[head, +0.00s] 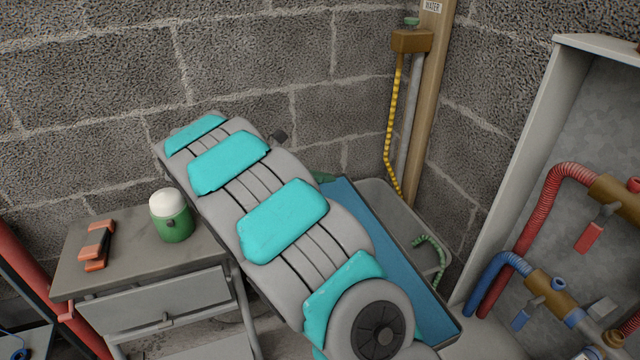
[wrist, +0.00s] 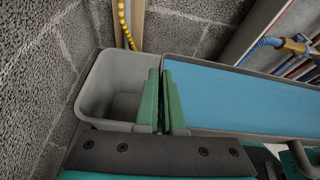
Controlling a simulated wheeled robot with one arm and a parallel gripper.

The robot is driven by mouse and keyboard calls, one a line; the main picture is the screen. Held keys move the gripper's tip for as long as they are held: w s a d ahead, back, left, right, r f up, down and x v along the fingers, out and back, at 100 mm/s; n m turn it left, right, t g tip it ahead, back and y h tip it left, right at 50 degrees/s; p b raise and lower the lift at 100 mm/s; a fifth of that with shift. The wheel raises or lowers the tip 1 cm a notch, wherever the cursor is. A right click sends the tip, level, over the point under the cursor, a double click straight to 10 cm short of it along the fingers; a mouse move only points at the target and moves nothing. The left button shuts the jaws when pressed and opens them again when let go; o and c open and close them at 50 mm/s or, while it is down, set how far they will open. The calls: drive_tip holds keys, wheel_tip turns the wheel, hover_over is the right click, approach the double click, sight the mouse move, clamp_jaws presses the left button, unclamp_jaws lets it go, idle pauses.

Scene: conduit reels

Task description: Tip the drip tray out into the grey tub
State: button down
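The drip tray (head: 434,320) is long and shallow, with a grey rim and a flat blue inside; I cannot tell whether the blue is liquid. My arm hides part of it in the head view. The grey tub (head: 376,186) stands behind it against the wall corner. In the wrist view the tub (wrist: 98,80) is at left and the tray (wrist: 250,72) at right, side by side. My gripper (wrist: 162,76) has its two green fingers close together, one on each side of the tray's near-left end wall, and looks shut on it. The tub's visible inside looks empty there.
A grey bench (head: 130,245) at left holds a green jar (head: 172,220) with a white top and an orange-and-black object (head: 97,245). A green ribbed hose (head: 432,246) shows by the tub. Pipes and valves in an open cabinet (head: 560,130) stand at right. Block walls close the back.

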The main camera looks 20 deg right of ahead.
sight(336, 176)
drive_tip(key=shift+w+r+b+x, duration=0.1)
drive_tip(key=shift+w+b+x, duration=0.05)
drive_tip(key=shift+x, duration=0.8)
drive_tip(key=shift+w+r+b+x, duration=0.1)
drive_tip(key=shift+w+b+x, duration=0.05)
drive_tip(key=shift+x, duration=0.8)
drive_tip(key=b+x, duration=0.3)
drive_tip(key=x, duration=0.3)
drive_tip(key=shift+d+r, duration=0.3)
drive_tip(key=shift+d, duration=0.15)
drive_tip(key=shift+w+r+n+p, duration=0.15)
drive_tip(key=shift+r+n+p, duration=0.15)
drive_tip(key=shift+p, duration=1.3)
drive_tip(key=shift+r+n+g, duration=0.1)
drive_tip(key=shift+n+g, duration=0.2)
drive_tip(key=shift+g, duration=0.2)
